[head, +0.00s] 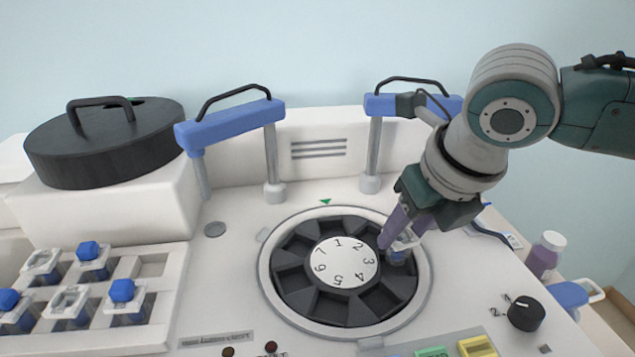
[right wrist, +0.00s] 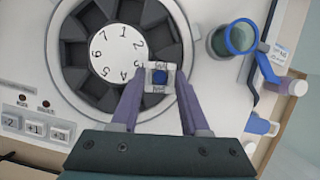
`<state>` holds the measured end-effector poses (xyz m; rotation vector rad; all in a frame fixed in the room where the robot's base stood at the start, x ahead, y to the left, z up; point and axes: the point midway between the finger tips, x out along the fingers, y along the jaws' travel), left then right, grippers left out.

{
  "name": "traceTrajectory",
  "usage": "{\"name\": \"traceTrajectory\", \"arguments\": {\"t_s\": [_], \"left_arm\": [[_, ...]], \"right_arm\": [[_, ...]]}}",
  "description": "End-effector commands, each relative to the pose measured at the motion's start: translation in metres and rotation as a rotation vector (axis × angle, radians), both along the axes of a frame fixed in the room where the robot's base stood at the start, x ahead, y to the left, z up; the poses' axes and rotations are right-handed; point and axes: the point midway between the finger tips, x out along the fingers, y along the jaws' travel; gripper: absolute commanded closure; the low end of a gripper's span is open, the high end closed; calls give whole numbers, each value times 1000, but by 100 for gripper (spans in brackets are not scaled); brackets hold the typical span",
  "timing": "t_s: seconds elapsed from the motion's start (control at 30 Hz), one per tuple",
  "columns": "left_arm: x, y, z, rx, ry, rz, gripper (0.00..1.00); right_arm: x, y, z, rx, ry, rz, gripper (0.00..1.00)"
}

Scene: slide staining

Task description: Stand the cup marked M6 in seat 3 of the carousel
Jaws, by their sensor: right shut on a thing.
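The black carousel (head: 345,309) has a white numbered hub (head: 343,262); the 3 is on the hub's right side. My right gripper (head: 402,239) is shut on a small cup (head: 398,257) with a pale square top and blue inside. The cup is at the seat beside the 3; I cannot tell whether it rests on the seat floor. In the right wrist view the cup (right wrist: 160,77) sits between the purple fingertips, beside the 3 on the hub (right wrist: 118,53). Its top carries small lettering that I cannot read surely. My left gripper is not in view.
A rack (head: 100,339) at the left holds several cups, some blue-topped. A black lid (head: 105,145) stands behind it. Blue-topped handles (head: 232,125) rise behind the carousel. A black knob (head: 526,314) and a purple bottle (head: 545,255) are at the right. Other carousel seats look empty.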

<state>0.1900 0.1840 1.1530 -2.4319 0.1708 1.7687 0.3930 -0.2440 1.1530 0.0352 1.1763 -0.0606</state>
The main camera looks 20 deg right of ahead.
Motion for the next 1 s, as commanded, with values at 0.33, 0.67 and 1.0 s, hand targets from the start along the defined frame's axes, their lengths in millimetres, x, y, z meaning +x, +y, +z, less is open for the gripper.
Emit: {"name": "traceTrajectory", "arguments": {"t_s": [0.33,0.67,1.0], "left_arm": [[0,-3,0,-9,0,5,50],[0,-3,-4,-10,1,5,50],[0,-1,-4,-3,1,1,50]], "right_arm": [[0,0,-18,0,0,1,100],[0,0,-27,0,-1,1,100],[0,0,-27,1,0,1,25]]}}
